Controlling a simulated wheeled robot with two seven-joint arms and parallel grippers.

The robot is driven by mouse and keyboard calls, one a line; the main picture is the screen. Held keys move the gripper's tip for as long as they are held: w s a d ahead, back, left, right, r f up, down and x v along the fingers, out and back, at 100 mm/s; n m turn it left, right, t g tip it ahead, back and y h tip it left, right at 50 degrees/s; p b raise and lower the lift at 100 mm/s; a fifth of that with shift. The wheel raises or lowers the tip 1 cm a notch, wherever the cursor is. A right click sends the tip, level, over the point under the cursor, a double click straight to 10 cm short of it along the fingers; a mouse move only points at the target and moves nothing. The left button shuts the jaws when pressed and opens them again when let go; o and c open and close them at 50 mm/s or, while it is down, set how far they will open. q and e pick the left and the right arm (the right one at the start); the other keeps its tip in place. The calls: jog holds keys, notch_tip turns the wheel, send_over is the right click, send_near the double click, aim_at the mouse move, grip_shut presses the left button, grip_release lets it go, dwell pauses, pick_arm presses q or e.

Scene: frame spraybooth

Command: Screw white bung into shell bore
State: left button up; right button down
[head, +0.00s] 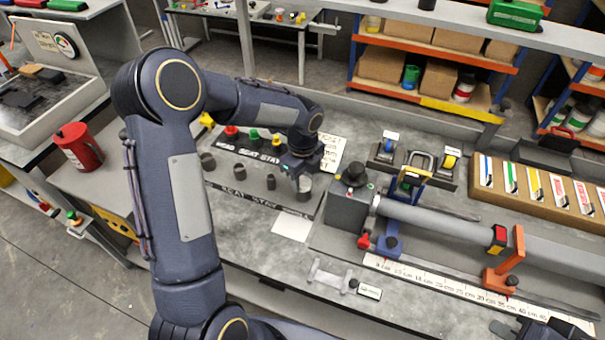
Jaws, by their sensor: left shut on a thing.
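My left gripper (302,172) reaches over the black rack from the upper left, pointing down. It is shut on a small pale bung (304,188) at the right end of the rack's front row; I cannot tell whether the bung is clear of the rack. A long grey tube (440,222), which looks like the shell, lies across a fixture on the right, between a dark block (349,205) and an orange bracket (507,262). Its bore opening is not visible. My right gripper (530,328) shows only partly at the bottom right edge, and its jaws are unclear.
The lettered rack (232,187) holds several grey stubs and coloured knobs. A white card (292,224) lies in front of it. A ruler strip (460,290) runs below the tube. A red can (78,147) stands left. A cardboard tray (490,205) is at the right.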

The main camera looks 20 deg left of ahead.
pick_arm(q)
jog(key=shift+d, duration=0.1)
jog(key=shift+r+m+p, duration=0.15)
jog(key=shift+m+p, duration=0.35)
jog(key=shift+m, duration=0.4)
jog(key=shift+m+p, duration=0.35)
jog(key=shift+m, duration=1.15)
jog(key=shift+f, duration=0.2)
